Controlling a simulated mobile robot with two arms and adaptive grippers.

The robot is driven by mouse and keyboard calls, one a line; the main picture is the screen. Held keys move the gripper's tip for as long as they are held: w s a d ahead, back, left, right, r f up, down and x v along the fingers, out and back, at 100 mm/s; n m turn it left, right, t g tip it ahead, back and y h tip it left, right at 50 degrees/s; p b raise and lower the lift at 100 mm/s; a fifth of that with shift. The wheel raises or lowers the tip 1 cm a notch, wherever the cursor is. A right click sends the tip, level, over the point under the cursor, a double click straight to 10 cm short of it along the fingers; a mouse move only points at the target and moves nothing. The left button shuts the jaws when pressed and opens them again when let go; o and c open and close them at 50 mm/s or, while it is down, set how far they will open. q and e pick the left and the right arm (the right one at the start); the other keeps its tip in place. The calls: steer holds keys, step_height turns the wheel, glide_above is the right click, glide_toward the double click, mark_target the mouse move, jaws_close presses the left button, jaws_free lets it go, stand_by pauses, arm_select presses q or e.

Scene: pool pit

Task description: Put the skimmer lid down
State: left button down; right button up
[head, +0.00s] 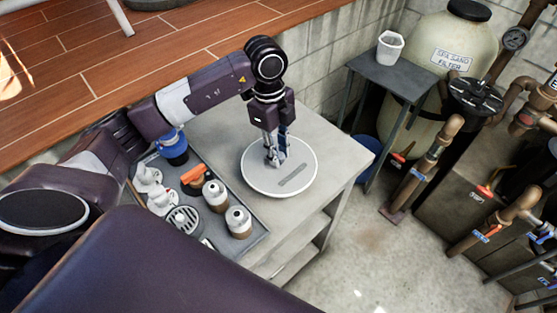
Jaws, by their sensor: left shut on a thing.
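The skimmer lid (258,181) is a round, pale grey disc with a raised rim and a darker slot-like mark on its top. It is at the right part of the grey bench top (219,124), close to the bench's right edge. My left gripper (275,162) points down at the middle of the lid and is shut on it. The fingertips hide the part they grip. I cannot tell whether the lid rests flat on the bench or is just above it. My right gripper is not in view.
A grey tray (262,241) left of the lid holds bottles, a blue-capped jar, an orange item and a round grate. A small dark table (392,76) with a white cup (390,47) stands behind right. Pipes and a sand filter tank (452,50) fill the right side.

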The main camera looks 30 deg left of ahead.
arm_select(q)
steer(key=shift+d+f, duration=0.1)
steer(key=shift+f, duration=0.15)
step_height(320, 180, down, 4)
steer(key=shift+r+p, duration=0.25)
steer(key=shift+p, duration=0.2)
steer(key=shift+f, duration=0.4)
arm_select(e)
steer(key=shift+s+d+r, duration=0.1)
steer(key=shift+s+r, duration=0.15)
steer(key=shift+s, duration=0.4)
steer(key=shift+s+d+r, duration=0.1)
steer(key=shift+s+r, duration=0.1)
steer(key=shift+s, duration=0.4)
arm_select(q)
steer(key=shift+f, duration=0.1)
steer(key=c, duration=1.8)
jaws_free()
steer(key=shift+o, duration=0.4)
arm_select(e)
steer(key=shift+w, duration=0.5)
